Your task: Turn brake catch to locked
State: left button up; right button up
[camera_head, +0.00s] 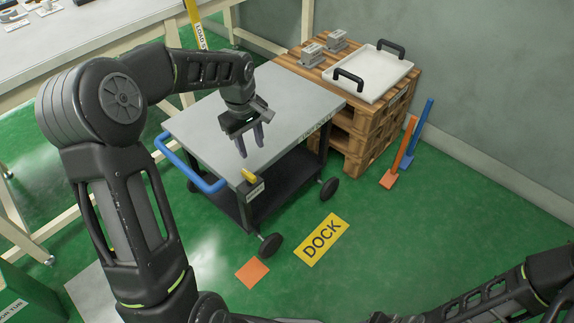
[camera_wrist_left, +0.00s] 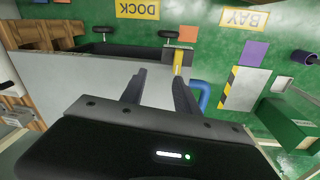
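A cart (camera_head: 240,105) with a grey top and a dark lower shelf stands in the middle of the head view. The yellow brake catch (camera_head: 249,175) sits at its near corner, by a small label plate and the blue push handle (camera_head: 207,188). In the left wrist view the catch (camera_wrist_left: 178,62) shows as a yellow bar just beyond the fingertips. My left gripper (camera_head: 252,151) is open and empty, pointing down over the cart top close to the catch, apart from it. My right gripper is not in view; only part of my right arm shows.
A wooden pallet stack (camera_head: 370,130) with a white black-handled tray (camera_head: 372,78) and grey blocks adjoins the cart's far side. A yellow DOCK sign (camera_head: 322,240) and an orange square (camera_head: 252,273) mark the green floor. A long bench (camera_head: 70,50) stands behind left.

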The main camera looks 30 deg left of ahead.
aim_at(248, 173)
pick_arm(q)
jog(key=s+n+g, duration=0.1)
jog(key=s, duration=0.1)
jog(key=shift+s+a+n, duration=0.1)
jog(key=shift+s+n, duration=0.2)
jog(key=shift+n, duration=0.1)
jog(key=shift+f, duration=0.1)
jog(key=shift+f, duration=0.1)
notch_tip(248, 173, down, 8)
jog(key=shift+r+b, duration=0.2)
jog(key=shift+b, duration=0.8)
jog(key=shift+c, duration=0.6)
grip_shut()
